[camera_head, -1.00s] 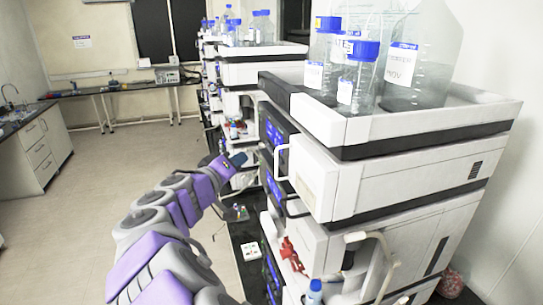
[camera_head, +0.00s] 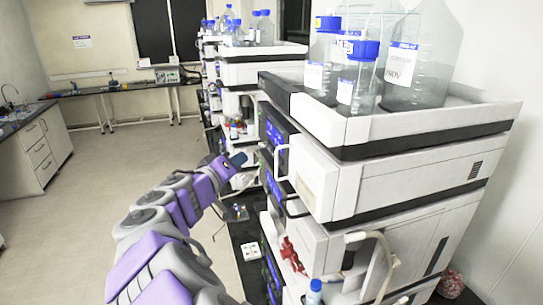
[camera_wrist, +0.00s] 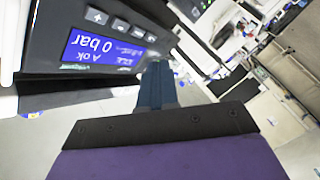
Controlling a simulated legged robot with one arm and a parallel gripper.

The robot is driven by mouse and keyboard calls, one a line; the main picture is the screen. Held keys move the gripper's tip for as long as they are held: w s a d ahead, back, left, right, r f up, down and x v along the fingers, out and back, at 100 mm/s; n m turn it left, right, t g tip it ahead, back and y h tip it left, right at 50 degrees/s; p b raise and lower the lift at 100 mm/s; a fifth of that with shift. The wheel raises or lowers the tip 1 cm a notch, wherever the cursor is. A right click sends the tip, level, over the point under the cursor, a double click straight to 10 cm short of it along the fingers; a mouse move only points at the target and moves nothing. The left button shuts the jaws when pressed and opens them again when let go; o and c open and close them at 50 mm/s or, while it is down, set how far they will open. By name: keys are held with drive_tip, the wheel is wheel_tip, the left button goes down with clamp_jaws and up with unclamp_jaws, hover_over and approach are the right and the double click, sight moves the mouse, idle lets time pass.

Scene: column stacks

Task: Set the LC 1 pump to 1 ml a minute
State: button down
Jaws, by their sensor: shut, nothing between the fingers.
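The nearest column stack (camera_head: 400,185) stands at the right in the head view, with dark front panels and blue displays (camera_head: 281,160) seen at a steep angle. In the wrist view a dark pump panel (camera_wrist: 100,40) fills the upper left. Its blue screen (camera_wrist: 103,47) appears upside down and reads "0 bar" with "A ok". A row of small buttons (camera_wrist: 118,25), one with a plus sign, sits along the panel. My gripper (camera_wrist: 157,70) is shut and empty, its tips just right of and below the screen. In the head view my gripper (camera_head: 238,159) is beside the stack's front.
Glass bottles with blue caps (camera_head: 358,72) stand in the tray (camera_head: 470,108) on top of the near stack. Another stack (camera_head: 262,68) stands behind it. The floor (camera_head: 110,200) to the left is clear, up to a white cabinet (camera_head: 45,145).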

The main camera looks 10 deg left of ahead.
sight(274, 155)
idle(0.4)
drive_tip(key=a+n+g+p, duration=0.1)
drive_tip(key=s+a+n+g+p, duration=0.1)
drive_tip(key=g, duration=0.1)
drive_tip(key=a+n+g+p, duration=0.1)
drive_tip(key=shift+s+a+r+g, duration=0.1)
drive_tip(key=shift+s+a+g, duration=0.15)
drive_tip(key=shift+s+g, duration=0.05)
drive_tip(key=shift+d, duration=0.1)
idle(0.5)
drive_tip(key=w+d, duration=0.4)
drive_tip(key=d, duration=0.3)
drive_tip(key=shift+w+d+b, duration=0.2)
drive_tip(key=shift+w+b, duration=0.1)
drive_tip(key=shift+a, duration=0.1)
idle(1.8)
drive_tip(key=shift+w+d+r, duration=0.1)
drive_tip(key=shift+w+d, duration=0.05)
drive_tip(key=shift+d, duration=0.35)
